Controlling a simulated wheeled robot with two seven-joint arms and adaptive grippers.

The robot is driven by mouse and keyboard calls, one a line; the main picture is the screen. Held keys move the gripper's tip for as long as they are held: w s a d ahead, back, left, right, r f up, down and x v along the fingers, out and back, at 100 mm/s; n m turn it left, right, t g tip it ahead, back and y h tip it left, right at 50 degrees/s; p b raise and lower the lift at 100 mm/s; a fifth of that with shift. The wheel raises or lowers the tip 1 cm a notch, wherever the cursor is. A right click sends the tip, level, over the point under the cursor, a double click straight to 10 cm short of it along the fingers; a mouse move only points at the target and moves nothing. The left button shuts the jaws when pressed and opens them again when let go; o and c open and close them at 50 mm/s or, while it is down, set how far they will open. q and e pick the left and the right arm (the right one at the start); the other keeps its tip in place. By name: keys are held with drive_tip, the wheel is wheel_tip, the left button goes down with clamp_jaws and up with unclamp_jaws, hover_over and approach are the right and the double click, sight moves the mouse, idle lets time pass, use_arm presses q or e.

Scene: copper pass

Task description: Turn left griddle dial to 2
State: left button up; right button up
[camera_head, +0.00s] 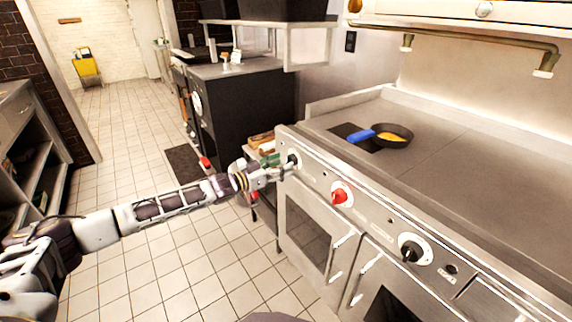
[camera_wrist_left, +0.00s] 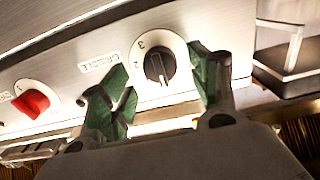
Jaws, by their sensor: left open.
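The left griddle dial (camera_wrist_left: 159,66) is a black knob on a round white plate with numbers, next to a GRIDDLE label in the left wrist view. In the head view its white plate (camera_head: 294,157) shows at the left end of the stove's front panel, partly hidden by my gripper. My left gripper (camera_head: 286,168) is at this dial. In the left wrist view its green-padded fingers (camera_wrist_left: 160,92) are open, one on each side of the knob, with gaps between pads and knob. My right gripper is not in view.
A red knob (camera_head: 340,195) and another black knob (camera_head: 411,251) sit farther right on the panel. A pan with a blue handle (camera_head: 361,136) and yellow food rests on the cooktop (camera_head: 440,160). Oven doors with handles (camera_head: 346,240) are below.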

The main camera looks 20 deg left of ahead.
use_arm(q)
drive_tip(key=shift+w+d, duration=0.4)
drive_tip(key=shift+w, duration=0.15)
drive_tip(key=shift+w+d, duration=0.3)
drive_tip(key=shift+w, duration=0.1)
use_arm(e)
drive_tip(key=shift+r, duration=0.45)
use_arm(q)
drive_tip(key=c, duration=1)
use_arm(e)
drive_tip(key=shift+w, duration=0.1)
use_arm(q)
drive_tip(key=shift+c, duration=0.2)
